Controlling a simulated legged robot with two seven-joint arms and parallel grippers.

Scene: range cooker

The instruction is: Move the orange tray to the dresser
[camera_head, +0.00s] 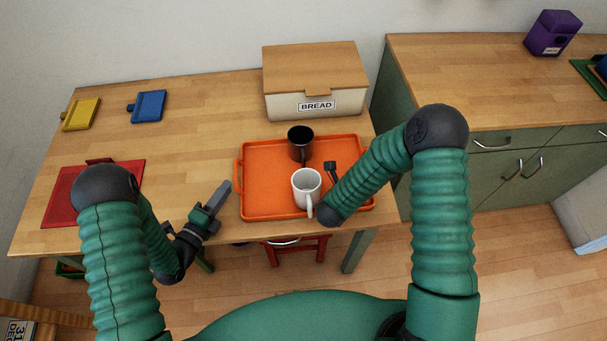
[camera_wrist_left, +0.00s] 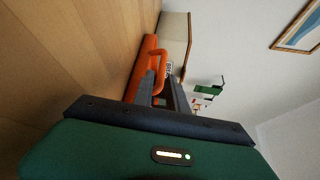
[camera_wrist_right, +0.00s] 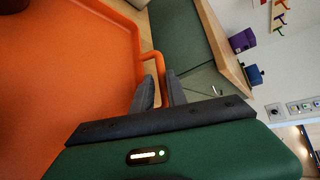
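The orange tray (camera_head: 262,210) lies flat on the wooden table, with a black mug (camera_head: 300,143) and a white mug (camera_head: 307,188) standing on it. My left gripper (camera_head: 224,190) is open just left of the tray's left handle (camera_head: 238,172). In the left wrist view that handle (camera_wrist_left: 155,53) lies just ahead of the fingertips (camera_wrist_left: 162,78). My right gripper is mostly hidden by my forearm in the head view. In the right wrist view its fingers (camera_wrist_right: 160,82) are apart, with the tray's right handle (camera_wrist_right: 156,62) at or between them.
The green dresser (camera_head: 500,65) with a wooden top stands to the right. It bears a purple canister (camera_head: 552,33) and a green tray (camera_head: 588,77). A bread box (camera_head: 315,85) stands behind the orange tray. Red (camera_head: 62,205), yellow (camera_head: 80,114) and blue (camera_head: 148,106) boards lie on the left.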

